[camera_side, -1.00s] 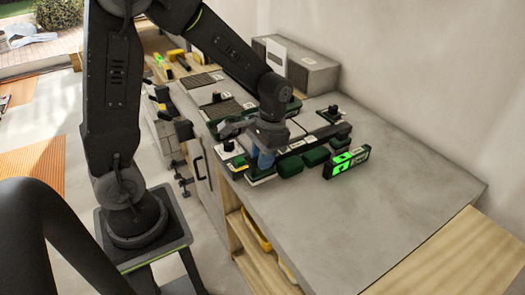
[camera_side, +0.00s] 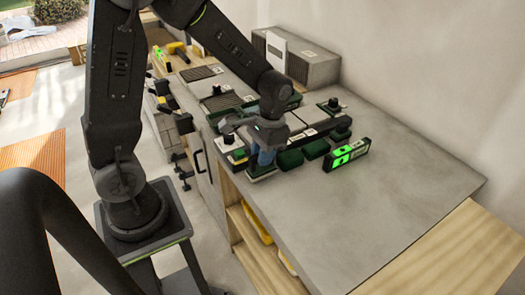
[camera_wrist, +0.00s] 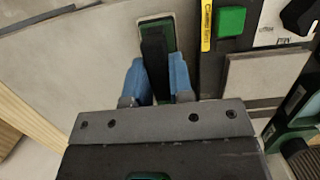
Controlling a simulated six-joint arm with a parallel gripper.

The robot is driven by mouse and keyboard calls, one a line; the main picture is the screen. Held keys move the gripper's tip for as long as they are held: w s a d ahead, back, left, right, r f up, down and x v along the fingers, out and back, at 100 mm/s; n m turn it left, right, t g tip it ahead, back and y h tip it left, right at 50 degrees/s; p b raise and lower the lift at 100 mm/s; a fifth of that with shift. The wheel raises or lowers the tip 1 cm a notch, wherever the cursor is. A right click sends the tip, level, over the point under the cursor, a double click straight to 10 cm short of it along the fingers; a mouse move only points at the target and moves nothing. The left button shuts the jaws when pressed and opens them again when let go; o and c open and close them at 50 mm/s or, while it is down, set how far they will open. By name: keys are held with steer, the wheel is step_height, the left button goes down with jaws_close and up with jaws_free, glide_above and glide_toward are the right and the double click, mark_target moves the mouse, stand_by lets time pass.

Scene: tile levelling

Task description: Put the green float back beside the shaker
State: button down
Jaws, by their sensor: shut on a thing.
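My gripper (camera_wrist: 152,82) is shut on the black handle of the green float (camera_wrist: 142,30), with one blue finger on each side of the handle. In the wrist view, the float's green edge shows around the handle over bare grey surface. The side view shows my gripper (camera_side: 264,156) at the bench's near left edge, with the float (camera_side: 262,173) low beneath the blue fingers. The fingers partly hide the float, and I cannot tell whether it touches the bench. I cannot make out the shaker for certain in either view.
Dark green blocks (camera_side: 316,149) stand right of my gripper, near a bright green and black device (camera_side: 346,155). The wrist view shows a green block (camera_wrist: 230,20), a yellow strip (camera_wrist: 206,25) and a grey tile (camera_wrist: 264,82) on the right. The bench's right part (camera_side: 400,200) is clear.

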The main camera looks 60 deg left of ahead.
steer(key=shift+f, duration=0.9)
steer(key=c, duration=0.6)
jaws_free()
steer(key=shift+r, duration=4.05)
